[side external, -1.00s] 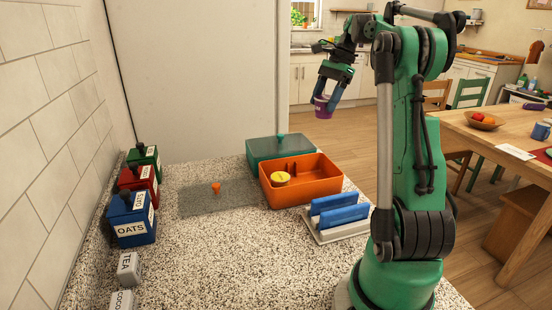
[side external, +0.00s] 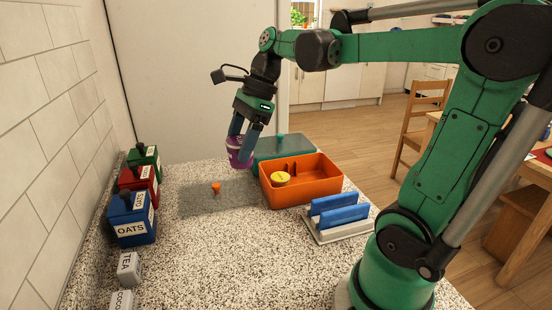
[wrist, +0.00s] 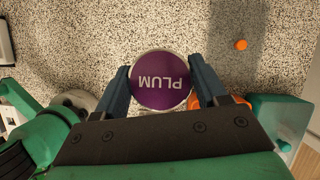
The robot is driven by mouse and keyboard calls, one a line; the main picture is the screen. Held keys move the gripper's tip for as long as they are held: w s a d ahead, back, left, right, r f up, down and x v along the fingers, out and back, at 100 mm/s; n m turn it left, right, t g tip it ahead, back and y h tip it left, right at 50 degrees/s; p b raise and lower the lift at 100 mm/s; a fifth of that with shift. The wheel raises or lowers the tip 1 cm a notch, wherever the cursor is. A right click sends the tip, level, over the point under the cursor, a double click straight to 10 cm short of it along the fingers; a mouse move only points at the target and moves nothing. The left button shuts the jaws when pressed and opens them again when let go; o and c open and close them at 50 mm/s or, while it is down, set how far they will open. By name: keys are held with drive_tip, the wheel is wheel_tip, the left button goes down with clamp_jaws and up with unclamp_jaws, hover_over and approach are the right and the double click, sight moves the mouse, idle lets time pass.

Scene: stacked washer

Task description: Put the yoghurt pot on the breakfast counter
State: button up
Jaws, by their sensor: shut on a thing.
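The yoghurt pot (side external: 239,152) is a small purple pot. In the wrist view its round purple lid (wrist: 161,80) reads PLUM. My gripper (side external: 240,140) is shut on it, with one finger on each side; both fingers also show in the wrist view. The pot hangs slightly tilted in the side view, above the counter near the teal box. The breakfast counter (side external: 200,260) is the speckled stone top below, and it fills much of the wrist view.
An orange bin (side external: 300,188) holds a yellow round item (side external: 280,179). A teal lidded box (side external: 283,147) stands behind it. A white rack (side external: 340,230) holds blue slabs. Canisters (side external: 131,222) line the left wall. The front middle is clear.

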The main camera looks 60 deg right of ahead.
wheel_tip(320, 180, down, 17)
drive_tip(key=shift+f, duration=0.2)
idle(0.5)
drive_tip(key=shift+f, duration=0.1)
drive_tip(key=o, duration=1.3)
drive_tip(key=v, duration=1.2)
drive_tip(key=a+n+t+h, duration=0.1)
drive_tip(key=a+n, duration=0.2)
drive_tip(key=n, duration=0.5)
drive_tip(key=a+n+t+h, duration=0.1)
drive_tip(key=a+n, duration=0.3)
drive_tip(key=n, duration=0.4)
drive_tip(key=a+r+n+t+h, duration=0.1)
drive_tip(key=a+n+t+h, duration=0.1)
drive_tip(key=n, duration=0.6)
drive_tip(key=shift+w+a+n+t, duration=0.2)
drive_tip(key=shift+a+n+t, duration=0.15)
drive_tip(key=shift+a, duration=0.5)
